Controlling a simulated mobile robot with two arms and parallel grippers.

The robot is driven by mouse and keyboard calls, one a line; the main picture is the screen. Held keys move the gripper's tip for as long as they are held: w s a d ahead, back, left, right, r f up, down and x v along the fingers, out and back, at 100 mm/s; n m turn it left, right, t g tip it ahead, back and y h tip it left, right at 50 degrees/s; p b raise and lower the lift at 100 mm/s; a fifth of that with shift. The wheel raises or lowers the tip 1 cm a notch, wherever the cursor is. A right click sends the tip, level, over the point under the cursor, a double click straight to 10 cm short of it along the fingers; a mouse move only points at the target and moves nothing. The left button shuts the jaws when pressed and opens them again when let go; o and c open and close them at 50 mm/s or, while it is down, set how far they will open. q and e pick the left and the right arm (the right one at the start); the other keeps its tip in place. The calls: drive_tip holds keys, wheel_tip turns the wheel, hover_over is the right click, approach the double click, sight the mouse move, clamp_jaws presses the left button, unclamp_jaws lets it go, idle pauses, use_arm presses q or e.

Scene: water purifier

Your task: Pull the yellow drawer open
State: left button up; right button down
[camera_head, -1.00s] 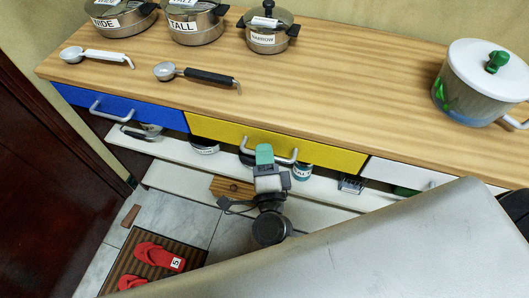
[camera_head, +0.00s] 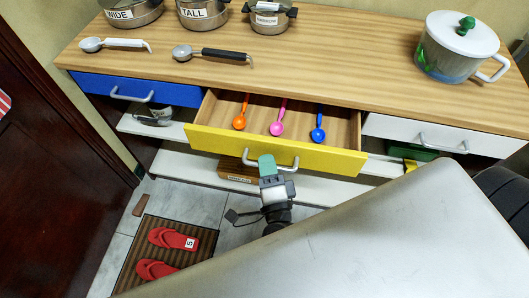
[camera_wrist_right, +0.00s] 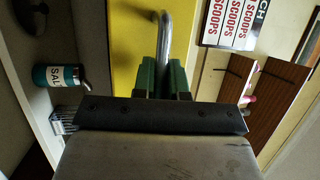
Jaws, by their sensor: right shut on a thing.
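The yellow drawer (camera_head: 320,154) stands pulled out from under the wooden counter, and its inside shows. In it lie an orange spoon (camera_head: 240,120), a pink spoon (camera_head: 278,127) and a blue spoon (camera_head: 318,132). Its grey bar handle (camera_head: 287,166) is on the front. My right gripper (camera_head: 266,165) is at the left part of this handle, shut on it. In the right wrist view the green fingertips of my right gripper (camera_wrist_right: 163,78) are on both sides of the handle (camera_wrist_right: 165,45), with the yellow front (camera_wrist_right: 132,42) behind. My left gripper is not in view.
A blue drawer (camera_head: 130,88) at left and a white drawer (camera_head: 440,135) at right are shut. Pots stand on the counter (camera_head: 330,55) with two ladles. Shelves lie below. Red slippers (camera_head: 172,239) lie on a mat. A large grey surface (camera_head: 330,245) fills the foreground.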

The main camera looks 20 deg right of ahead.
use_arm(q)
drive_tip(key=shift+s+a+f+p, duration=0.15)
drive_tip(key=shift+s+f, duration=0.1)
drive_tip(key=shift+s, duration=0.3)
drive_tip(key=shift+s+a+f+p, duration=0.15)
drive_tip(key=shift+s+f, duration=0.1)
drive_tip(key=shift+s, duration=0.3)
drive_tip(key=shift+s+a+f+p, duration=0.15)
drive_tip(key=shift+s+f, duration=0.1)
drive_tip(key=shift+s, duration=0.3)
use_arm(e)
drive_tip(key=s+a, duration=0.6)
drive_tip(key=s, duration=0.3)
drive_tip(key=shift+s+a, duration=0.25)
drive_tip(key=shift+s, duration=0.1)
drive_tip(key=c, duration=1.2)
unclamp_jaws()
